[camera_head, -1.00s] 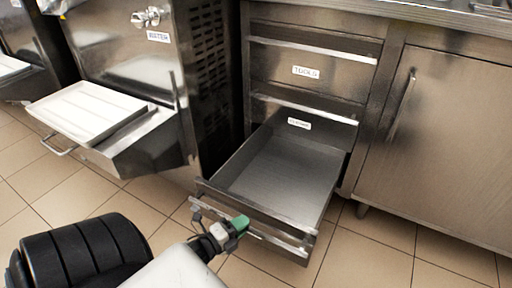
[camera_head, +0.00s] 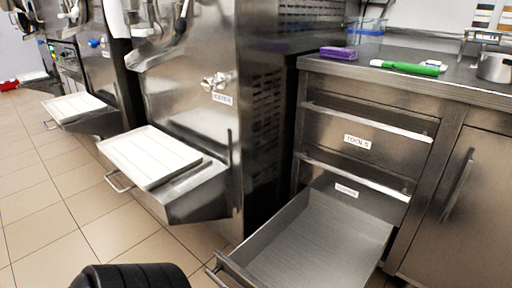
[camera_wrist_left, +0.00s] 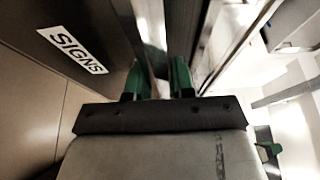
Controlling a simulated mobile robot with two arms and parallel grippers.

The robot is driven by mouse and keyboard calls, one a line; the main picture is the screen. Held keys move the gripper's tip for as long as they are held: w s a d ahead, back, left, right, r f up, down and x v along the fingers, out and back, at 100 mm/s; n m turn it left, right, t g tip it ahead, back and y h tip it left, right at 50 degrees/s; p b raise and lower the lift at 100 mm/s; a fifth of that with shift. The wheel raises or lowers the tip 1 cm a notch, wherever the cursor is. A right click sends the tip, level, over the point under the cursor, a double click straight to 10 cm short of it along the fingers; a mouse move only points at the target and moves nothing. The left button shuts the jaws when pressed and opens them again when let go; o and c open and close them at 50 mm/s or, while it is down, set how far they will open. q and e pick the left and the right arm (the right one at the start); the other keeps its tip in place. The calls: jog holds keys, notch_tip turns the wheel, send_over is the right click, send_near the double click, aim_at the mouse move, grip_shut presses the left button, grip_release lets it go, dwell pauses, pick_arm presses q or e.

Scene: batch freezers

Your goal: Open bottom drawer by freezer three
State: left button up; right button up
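The bottom drawer (camera_head: 318,237) is pulled out of the steel cabinet in the head view, and its inside looks empty. Its front edge and bar handle (camera_head: 222,277) are cut off at the lower picture edge. In the left wrist view a white SIGNS label (camera_wrist_left: 73,50) lies left of my left gripper (camera_wrist_left: 162,72). Its two green fingers stand apart with a metal strip running up from between them; whether they press on it I cannot tell.
Above the open drawer are two closed drawers, the upper labelled TOOLS (camera_head: 357,142). A cabinet door (camera_head: 467,200) is at the right. Freezers stand left, the nearest with a white tray (camera_head: 150,157) jutting out. Tiled floor (camera_head: 90,215) is clear at the left.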

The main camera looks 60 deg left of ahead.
pick_arm(q)
jog(key=o, duration=0.4)
jog(key=s, duration=0.3)
jog(key=s+a+p, duration=0.1)
jog(key=s, duration=0.3)
jog(key=s+p, duration=0.1)
jog(key=s, duration=0.2)
jog(key=shift+s+a, duration=0.3)
jog(key=shift+a, duration=0.05)
